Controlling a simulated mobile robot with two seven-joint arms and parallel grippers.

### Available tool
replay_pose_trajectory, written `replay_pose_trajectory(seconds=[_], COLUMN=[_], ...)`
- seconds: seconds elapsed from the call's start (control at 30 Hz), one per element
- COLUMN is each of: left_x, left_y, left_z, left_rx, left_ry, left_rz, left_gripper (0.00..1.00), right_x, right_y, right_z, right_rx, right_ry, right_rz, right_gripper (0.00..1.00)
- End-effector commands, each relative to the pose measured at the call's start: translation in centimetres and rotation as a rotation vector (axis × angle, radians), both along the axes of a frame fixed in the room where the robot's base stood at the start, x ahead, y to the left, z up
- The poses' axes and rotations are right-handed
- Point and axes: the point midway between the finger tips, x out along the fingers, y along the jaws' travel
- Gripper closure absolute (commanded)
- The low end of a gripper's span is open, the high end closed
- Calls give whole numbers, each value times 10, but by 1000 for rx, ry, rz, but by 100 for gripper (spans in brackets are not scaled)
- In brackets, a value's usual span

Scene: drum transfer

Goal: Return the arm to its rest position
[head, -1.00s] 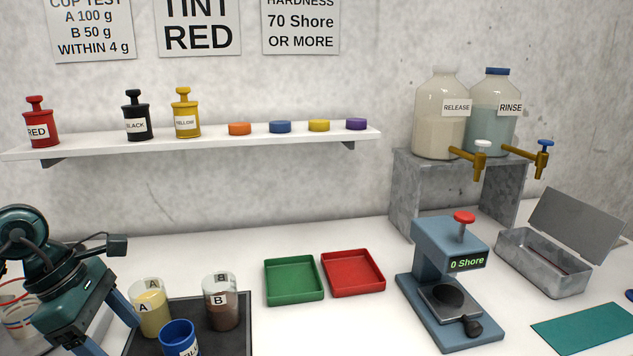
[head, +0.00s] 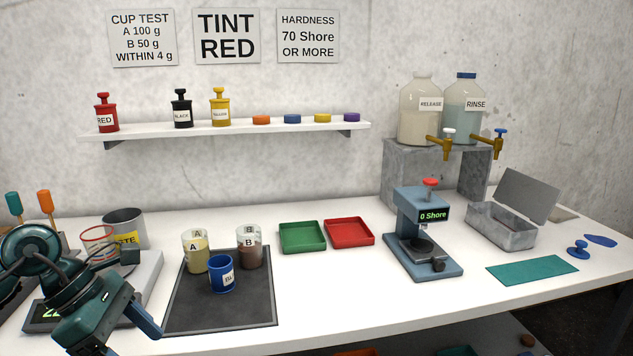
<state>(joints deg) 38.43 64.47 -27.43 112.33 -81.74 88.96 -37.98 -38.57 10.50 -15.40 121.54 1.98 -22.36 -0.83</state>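My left arm comes in at the lower left, with its dark teal gripper (head: 128,335) over the front left of the table. Its blue-grey fingers stand apart with nothing seen between them; the lower finger is partly cut off by the picture's edge. The gripper is left of the dark mat (head: 215,312) and apart from the cups on it. My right arm and gripper are not in view.
Cup A (head: 195,252), cup B (head: 249,249) and a blue cup (head: 222,275) stand on the mat. A scale (head: 147,275) lies behind my gripper, near a metal can (head: 126,228). Green tray (head: 302,237), red tray (head: 349,233) and hardness tester (head: 425,235) stand rightward. The front middle is clear.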

Motion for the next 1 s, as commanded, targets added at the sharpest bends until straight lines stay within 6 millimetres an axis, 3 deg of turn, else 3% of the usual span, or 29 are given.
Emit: replay_pose_trajectory(seconds=[0.03,0.2,0.3,0.4,0.47,0.57,0.67,0.73,0.77,0.8,0.9,1.0], left_x=[-4,-17,-22,-17,-8,8,10,-4,-12,-25,-59,-86], left_y=[-24,-104,-144,-169,-172,-160,-139,-126,-123,-120,-119,-121], left_z=[-6,-7,4,17,18,-4,-57,-105,-124,-147,-192,-218], left_rx=[-102,-519,-821,-1158,-1353,-1634,-1840,-1927,1917,1757,1455,1268], left_ry=[36,200,368,607,776,1084,1407,1626,-1679,-1614,-1479,-1390], left_rz=[2,92,220,440,614,965,1384,1703,-1798,-1773,-1710,-1663], left_gripper=[28,28,28,28,28,28,28,28,28,28,28,28], right_x=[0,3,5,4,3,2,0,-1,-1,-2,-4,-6], right_y=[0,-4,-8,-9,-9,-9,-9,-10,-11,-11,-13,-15], right_z=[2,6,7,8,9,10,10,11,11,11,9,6], right_rx=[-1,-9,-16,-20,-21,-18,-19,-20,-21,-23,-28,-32], right_ry=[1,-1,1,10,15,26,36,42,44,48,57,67], right_rz=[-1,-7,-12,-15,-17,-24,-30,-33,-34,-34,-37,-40], right_gripper=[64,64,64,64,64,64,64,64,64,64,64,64])
